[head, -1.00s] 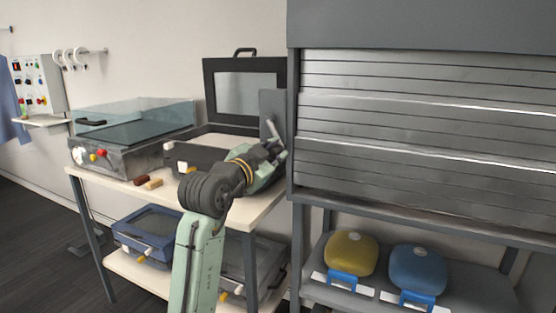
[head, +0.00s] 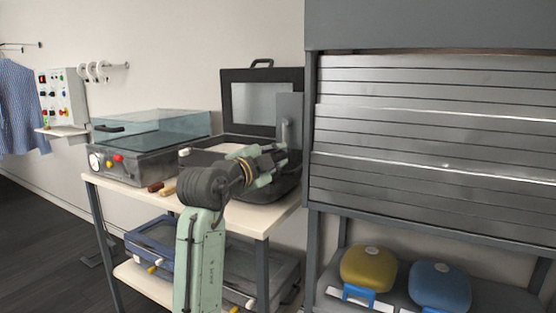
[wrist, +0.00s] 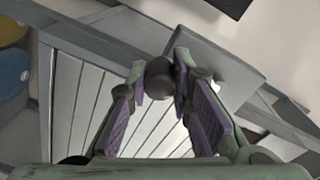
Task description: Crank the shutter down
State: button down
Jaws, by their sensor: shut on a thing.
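The grey slatted shutter (head: 420,150) covers the cabinet front in the head view, its slats reaching down to about the ledge above the lower shelf. A flat grey plate (head: 289,105) stands at the cabinet's left side, with a pale crank arm (head: 285,132) in front of it. My gripper (head: 280,158) is at the lower end of this arm. In the wrist view, a round dark grey crank knob (wrist: 160,78) sits between the purple-padded fingers of my gripper (wrist: 165,82), which are shut on it. The fingers partly hide the crank.
A table with a black open-lidded case (head: 262,190) and a glass-lidded machine (head: 140,160) stands left of the cabinet, close to my arm. Yellow (head: 368,268) and blue (head: 438,285) rounded items sit on the cabinet's lower shelf. Open floor (head: 50,230) lies far left.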

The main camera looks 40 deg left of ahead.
jog(key=c, duration=1.4)
grip_release()
jog(key=v, duration=1.2)
